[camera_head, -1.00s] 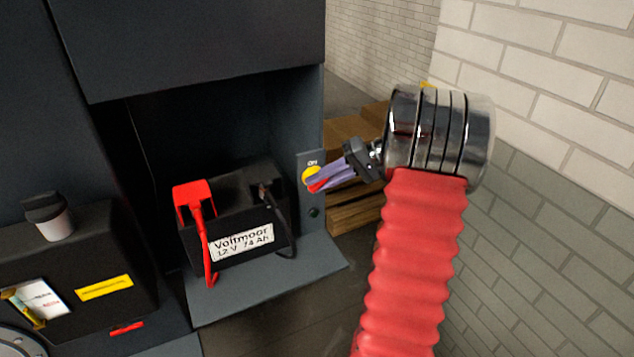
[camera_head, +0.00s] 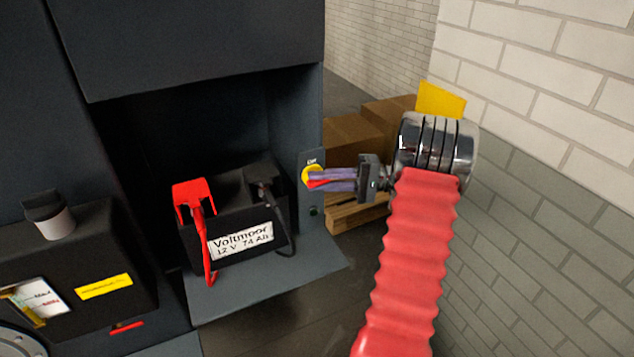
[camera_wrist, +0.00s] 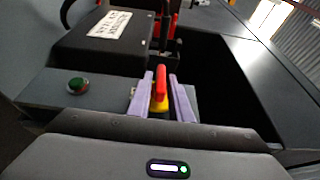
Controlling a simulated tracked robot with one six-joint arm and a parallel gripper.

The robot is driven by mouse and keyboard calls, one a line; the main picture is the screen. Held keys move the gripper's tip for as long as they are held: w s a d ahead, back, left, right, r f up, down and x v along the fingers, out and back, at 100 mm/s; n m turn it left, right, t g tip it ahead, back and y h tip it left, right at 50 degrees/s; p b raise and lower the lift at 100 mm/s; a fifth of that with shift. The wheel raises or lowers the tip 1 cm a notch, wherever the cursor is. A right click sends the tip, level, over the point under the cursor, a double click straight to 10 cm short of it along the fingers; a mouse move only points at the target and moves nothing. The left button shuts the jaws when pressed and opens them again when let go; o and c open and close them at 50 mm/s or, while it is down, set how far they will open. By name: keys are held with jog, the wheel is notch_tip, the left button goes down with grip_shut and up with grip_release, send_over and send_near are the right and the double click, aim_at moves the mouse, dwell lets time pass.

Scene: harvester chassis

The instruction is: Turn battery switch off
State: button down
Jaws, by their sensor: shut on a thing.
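The battery switch has a yellow round base (camera_head: 308,174) and a red handle (camera_head: 317,184), on a grey panel beside the battery bay. A small label above it seems to read OFF, though it is blurred. My gripper (camera_head: 330,180) reaches it from the right, its purple fingers shut on the red handle. In the wrist view the red handle (camera_wrist: 160,84) stands between the two fingers (camera_wrist: 162,95), with the yellow base (camera_wrist: 161,105) partly hidden. A round green lamp or button (camera_wrist: 77,85) sits on the same panel, and looks dark in the head view (camera_head: 314,211).
A black battery (camera_head: 225,222) with a red terminal cover (camera_head: 192,195) and cables stands on a shelf left of the switch. Cardboard boxes (camera_head: 352,142) on a wooden pallet (camera_head: 355,215) lie behind my gripper. A brick wall (camera_head: 560,140) is at the right.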

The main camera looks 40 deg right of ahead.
jog(key=shift+f, duration=0.15)
jog(key=c, duration=1.8)
grip_release()
jog(key=shift+d, duration=0.1)
